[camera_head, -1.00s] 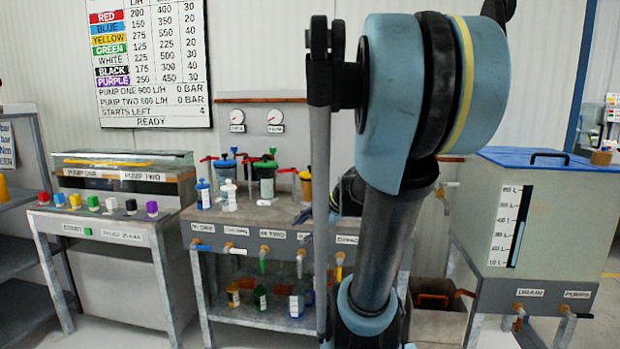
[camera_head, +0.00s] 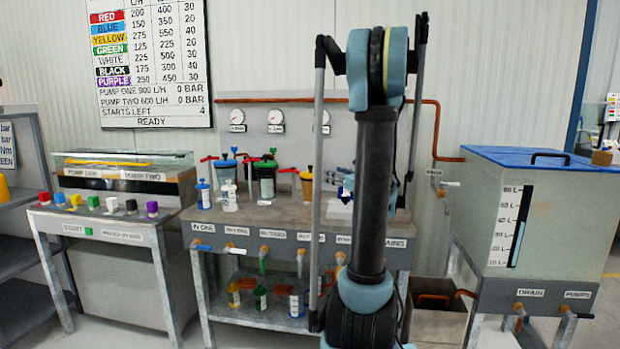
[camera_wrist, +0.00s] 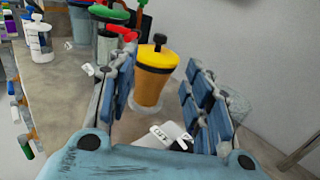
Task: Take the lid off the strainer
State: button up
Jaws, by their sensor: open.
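An orange cup-shaped vessel with a yellow lid and black knob (camera_wrist: 151,85) stands upright on the bench in the wrist view; I take it for the strainer. Its lid (camera_wrist: 155,57) is on top. It also shows in the head view (camera_head: 306,185), left of my arm. My gripper (camera_wrist: 162,72) is open, its blue padded fingers either side of the vessel in the picture, apart from it. How far beyond the fingertips it stands, I cannot tell. In the head view my gripper is mostly hidden behind my arm.
Green-lidded (camera_head: 266,178) and blue-lidded (camera_head: 226,170) vessels stand left of the orange one, with red handles near them. White bottles (camera_head: 229,196) stand in front. A pale labelled block (camera_wrist: 168,134) lies below the orange vessel in the wrist view. The wall panel is behind.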

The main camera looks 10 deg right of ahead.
aim_at(311, 167)
jog(key=x, duration=1.7)
jog(key=shift+w, duration=0.2)
jog(key=shift+c, duration=0.6)
grip_shut()
